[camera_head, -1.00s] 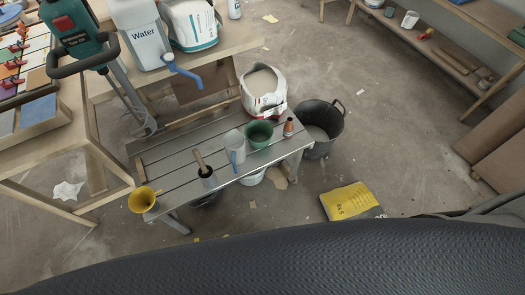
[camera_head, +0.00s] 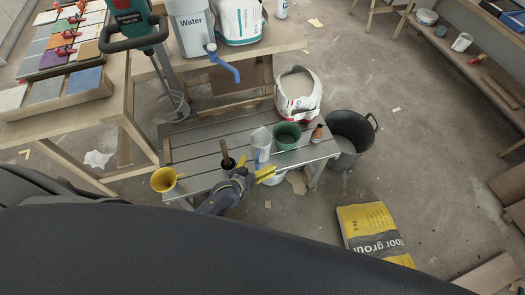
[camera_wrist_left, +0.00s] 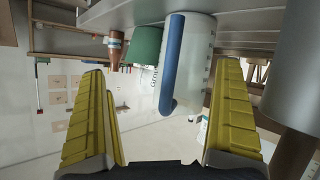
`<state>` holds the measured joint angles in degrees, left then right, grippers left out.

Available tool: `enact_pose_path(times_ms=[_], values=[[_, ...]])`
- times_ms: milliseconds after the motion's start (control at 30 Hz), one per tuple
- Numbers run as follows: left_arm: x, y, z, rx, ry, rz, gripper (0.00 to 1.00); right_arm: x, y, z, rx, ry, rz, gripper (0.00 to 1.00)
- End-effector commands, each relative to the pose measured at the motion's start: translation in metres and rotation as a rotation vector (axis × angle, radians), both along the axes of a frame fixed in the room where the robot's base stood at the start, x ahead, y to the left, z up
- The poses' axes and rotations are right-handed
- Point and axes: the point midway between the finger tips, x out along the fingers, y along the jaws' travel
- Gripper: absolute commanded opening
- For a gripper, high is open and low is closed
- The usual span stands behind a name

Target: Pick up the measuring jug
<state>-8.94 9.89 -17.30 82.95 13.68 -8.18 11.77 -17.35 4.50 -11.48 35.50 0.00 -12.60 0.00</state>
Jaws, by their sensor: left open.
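The measuring jug (camera_head: 262,138) is a clear, pale jug with a blue handle, standing on the slatted metal bench. In the left wrist view, which looks upside down, the jug (camera_wrist_left: 197,65) shows with its blue handle toward me. My left gripper (camera_head: 256,169) has yellow fingers and is just in front of the jug at the bench's near edge. In the wrist view the left gripper (camera_wrist_left: 161,70) is open and empty, with the jug ahead between its fingers. I see no contact with the jug. My right gripper is not in view.
A green pot (camera_head: 287,135) and a small brown bottle (camera_head: 316,133) stand right of the jug. A dark cup with a wooden-handled tool (camera_head: 226,150) stands close on its left, then a yellow funnel (camera_head: 164,180). A white sack (camera_head: 298,98) is behind.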

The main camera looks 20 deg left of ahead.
Motion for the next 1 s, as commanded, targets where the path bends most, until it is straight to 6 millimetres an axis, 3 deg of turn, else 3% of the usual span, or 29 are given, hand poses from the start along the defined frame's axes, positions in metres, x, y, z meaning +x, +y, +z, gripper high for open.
enact_pose_path(times_ms=[200,367,1000], values=[[0.034,0.022,0.045,0.137,-0.082,-0.062,1.0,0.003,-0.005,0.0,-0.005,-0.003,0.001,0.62],[0.046,0.029,0.062,0.197,-0.113,-0.088,1.0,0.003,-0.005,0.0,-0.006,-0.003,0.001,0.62],[0.098,0.018,0.043,0.208,-0.118,-0.091,1.0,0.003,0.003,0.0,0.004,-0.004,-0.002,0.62]])
